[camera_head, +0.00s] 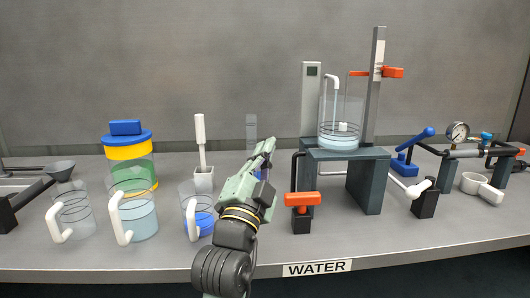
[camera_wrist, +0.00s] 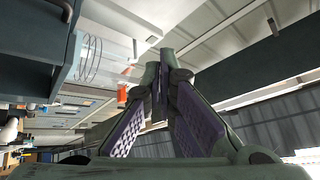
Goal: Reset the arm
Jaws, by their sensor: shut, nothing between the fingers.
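My gripper (camera_head: 266,152) is shut and empty. In the head view it is raised over the front middle of the bench, pointing up and away. It stands between the jug with blue liquid (camera_head: 201,222) on its left and the orange-handled valve (camera_head: 302,199) on its right. In the wrist view the two fingers of my gripper (camera_wrist: 160,62) meet at their tips, with purple pads showing and nothing between them. Part of a clear container behind the gripper is hidden by it in the head view.
The grey bench (camera_head: 400,232) has a WATER label (camera_head: 317,268) on its front edge. A dark stand (camera_head: 370,185) bears a clear vessel (camera_head: 340,128). Handled jugs and a blue-lidded jar (camera_head: 127,142) stand left. A gauge (camera_head: 457,133), blue lever (camera_head: 414,143) and white cup (camera_head: 472,182) are right.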

